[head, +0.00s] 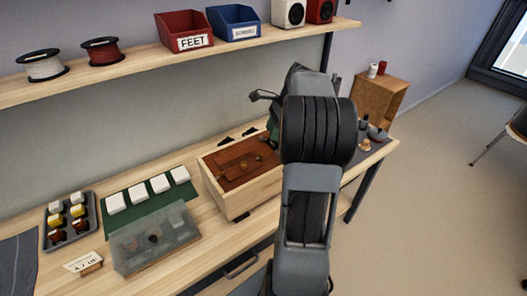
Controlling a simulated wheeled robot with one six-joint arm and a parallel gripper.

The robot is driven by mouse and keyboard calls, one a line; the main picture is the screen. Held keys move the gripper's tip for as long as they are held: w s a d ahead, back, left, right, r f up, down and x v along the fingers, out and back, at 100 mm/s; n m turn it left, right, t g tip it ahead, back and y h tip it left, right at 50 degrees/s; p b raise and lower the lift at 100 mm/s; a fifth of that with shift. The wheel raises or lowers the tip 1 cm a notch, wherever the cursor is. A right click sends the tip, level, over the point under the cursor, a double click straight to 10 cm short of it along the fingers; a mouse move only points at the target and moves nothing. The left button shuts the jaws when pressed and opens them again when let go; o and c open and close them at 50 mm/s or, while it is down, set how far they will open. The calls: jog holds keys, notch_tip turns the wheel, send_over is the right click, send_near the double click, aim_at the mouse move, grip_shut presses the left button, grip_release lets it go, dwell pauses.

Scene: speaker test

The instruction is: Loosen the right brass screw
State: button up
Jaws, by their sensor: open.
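An open wooden box (248,199) with a reddish-brown panel (225,172) inside stands at the middle of the workbench in the head view. A few tiny brass-coloured spots show on the panel, one of them a brass screw-like spot (258,158) right of its middle. They are too small to tell apart surely. My arm crosses the view just right of the box and covers its right end. My gripper's fingertips are hidden behind the arm, so I cannot see whether they touch anything. A dark green shape shows beside the arm at the box's far right corner, partly hidden.
A translucent grey case (155,243) lies in front of a green mat (130,222) with several white blocks. A dark tray (68,222) of small parts is left. A shelf (140,63) with spools, bins and speakers hangs above. Small items stand on the bench's right end.

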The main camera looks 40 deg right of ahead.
aim_at(259, 157)
jog(key=x, duration=0.9)
grip_shut()
